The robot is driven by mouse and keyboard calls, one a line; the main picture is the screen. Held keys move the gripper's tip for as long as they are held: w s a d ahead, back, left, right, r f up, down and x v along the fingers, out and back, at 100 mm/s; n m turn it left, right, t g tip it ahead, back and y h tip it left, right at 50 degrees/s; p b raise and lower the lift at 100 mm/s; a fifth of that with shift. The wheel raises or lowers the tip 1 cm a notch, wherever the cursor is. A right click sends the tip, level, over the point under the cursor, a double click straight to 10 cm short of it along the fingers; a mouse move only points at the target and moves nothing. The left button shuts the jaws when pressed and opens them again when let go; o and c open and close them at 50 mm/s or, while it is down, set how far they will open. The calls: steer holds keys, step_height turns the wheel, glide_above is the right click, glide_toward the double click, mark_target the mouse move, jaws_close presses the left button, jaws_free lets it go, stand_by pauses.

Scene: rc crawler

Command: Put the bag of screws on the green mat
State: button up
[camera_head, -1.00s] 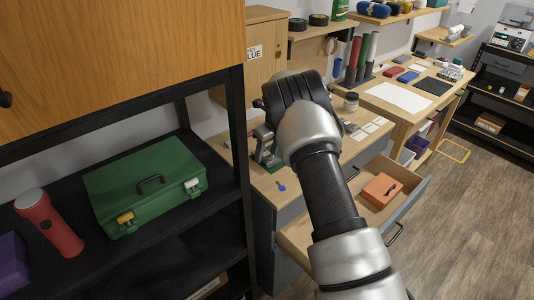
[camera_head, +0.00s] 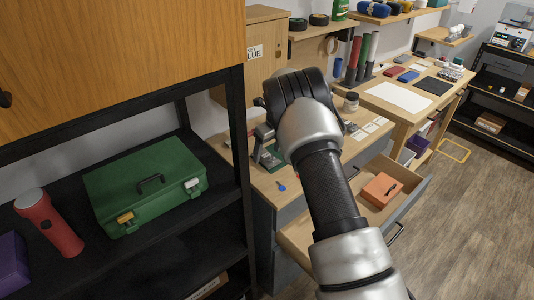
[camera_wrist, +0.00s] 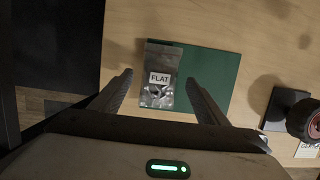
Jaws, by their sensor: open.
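The bag of screws, a clear bag with a white FLAT label (camera_wrist: 160,78), lies at the left side of the green mat (camera_wrist: 215,75) in the wrist view. The bag overlaps the mat and its left edge reaches about the mat's left edge. My gripper (camera_wrist: 160,76) is open, with one finger on each side of the bag and gaps between fingers and bag. In the head view my gripper (camera_head: 264,140) is over the near left of the workbench, and a bit of the green mat (camera_head: 272,157) shows beneath it. The bag is mostly hidden there.
A blue key-like item (camera_head: 281,187) lies near the bench front. An open drawer (camera_head: 408,202) with an orange box (camera_head: 382,190) juts out below. A black shelf with a green toolbox (camera_head: 146,184) stands left. A dark round object (camera_wrist: 305,118) is right of the mat.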

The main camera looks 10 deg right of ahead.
steer(key=s+d+r+n, duration=0.2)
steer(key=s+r+n, duration=0.3)
steer(key=r, duration=0.7)
steer(key=s+d+r+n, duration=0.1)
steer(key=s+r+n, duration=0.1)
steer(key=s+r, duration=0.75)
steer(key=s+r+n+t, duration=0.1)
steer(key=s+r+n, duration=0.6)
steer(key=s+r, duration=0.15)
steer(key=s+d+n+t+h, duration=0.1)
steer(key=s+d+n+t, duration=0.1)
steer(key=s+n, duration=1.3)
steer(key=s, duration=0.6)
steer(key=shift+s+f+h, duration=0.2)
steer(key=shift+s+h, duration=0.1)
steer(key=shift+h, duration=0.1)
